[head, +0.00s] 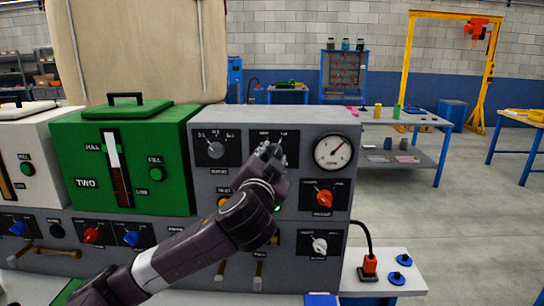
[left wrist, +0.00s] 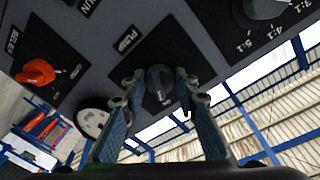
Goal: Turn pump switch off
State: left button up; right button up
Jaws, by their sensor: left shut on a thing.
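The pump switch (left wrist: 160,80) is a dark grey knob on a black plate, under a label that reads PUMP in the left wrist view. My left gripper (left wrist: 158,92) has one finger on each side of this knob and is shut on it. In the head view my left gripper (head: 268,152) is at the top middle of the grey panel (head: 232,178), over the black switch plate (head: 286,137). It hides most of the knob there, so the exact pointer direction is hard to read. My right gripper is not in view.
A ratio knob (head: 215,149) sits left of the gripper, and a round gauge (head: 333,152) sits right. An orange knob (head: 324,196) and a light grey knob (head: 320,244) are lower right. A green tank (head: 125,155) stands left.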

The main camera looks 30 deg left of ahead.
pick_arm(q)
jog(key=n+b, duration=0.3)
jog(key=n, duration=0.3)
jog(key=n+y+b, duration=0.1)
jog(key=n+b, duration=0.2)
jog(key=n, duration=0.3)
jog(key=shift+w+d+f, duration=0.1)
jog(key=shift+d+f, duration=0.05)
jog(key=shift+f, duration=0.05)
jog(key=shift+n+y, duration=0.3)
jog(key=shift+n, duration=0.1)
dwell(0.4)
jog(key=o, duration=1.2)
jog(key=shift+r, duration=0.1)
jog(key=shift+c, duration=0.2)
jog(key=v, duration=0.7)
jog(key=shift+s, duration=0.25)
